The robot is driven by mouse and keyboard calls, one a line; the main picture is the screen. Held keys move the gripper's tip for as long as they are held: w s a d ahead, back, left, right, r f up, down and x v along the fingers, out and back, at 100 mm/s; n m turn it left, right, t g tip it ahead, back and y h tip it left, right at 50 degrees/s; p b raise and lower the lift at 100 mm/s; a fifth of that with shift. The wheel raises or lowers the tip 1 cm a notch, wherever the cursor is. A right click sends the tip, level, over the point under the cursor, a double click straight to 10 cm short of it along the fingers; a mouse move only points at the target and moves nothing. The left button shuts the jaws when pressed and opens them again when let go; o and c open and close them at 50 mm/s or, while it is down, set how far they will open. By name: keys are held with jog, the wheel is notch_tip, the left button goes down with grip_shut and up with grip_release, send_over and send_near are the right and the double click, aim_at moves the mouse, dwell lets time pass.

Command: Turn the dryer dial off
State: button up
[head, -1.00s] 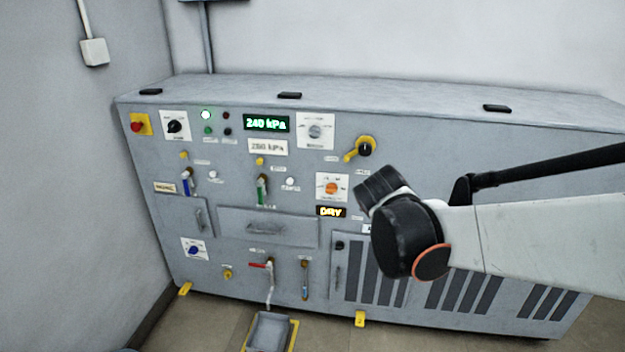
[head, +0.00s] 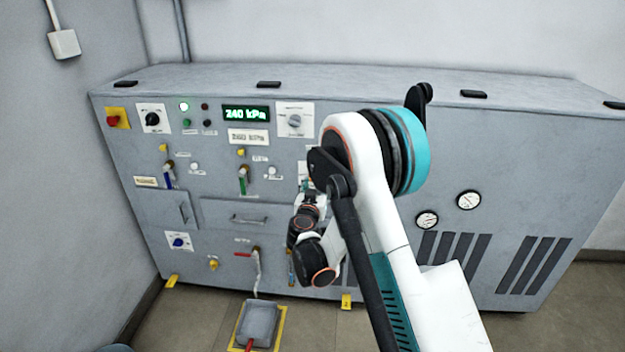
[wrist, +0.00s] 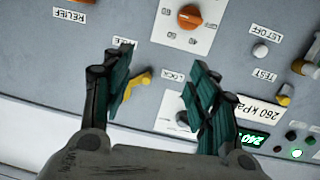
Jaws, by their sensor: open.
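The dryer dial is an orange knob (wrist: 190,16) on a white plate with printed numbers and an OFF mark, at the top of the wrist view. Its exact setting is hard to read. In the head view my arm hides it. My gripper (wrist: 163,68) is open and empty, its teal fingers spread before the panel. The dial lies beyond the fingertips, between them and slightly right, with no contact visible. In the head view my gripper (head: 306,186) is small and partly covered by my arm.
A yellow lever (wrist: 138,84) and a grey knob (wrist: 183,120) sit on the panel between the fingers in the wrist view. A green 240 kPa display (head: 246,114), a red-handled tap (head: 254,256) and a floor tray (head: 258,322) are left of my arm.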

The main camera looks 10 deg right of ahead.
jog(key=t, duration=0.2)
send_near(313, 179)
jog(key=shift+y, duration=0.3)
jog(key=b+x, duration=0.3)
jog(key=x, duration=0.5)
jog(key=shift+w+d, duration=0.25)
jog(key=shift+w, duration=0.05)
jog(key=shift+w+d+r+b, duration=0.15)
jog(key=shift+w+b, duration=0.15)
jog(key=shift+w, duration=0.15)
jog(key=c, duration=1)
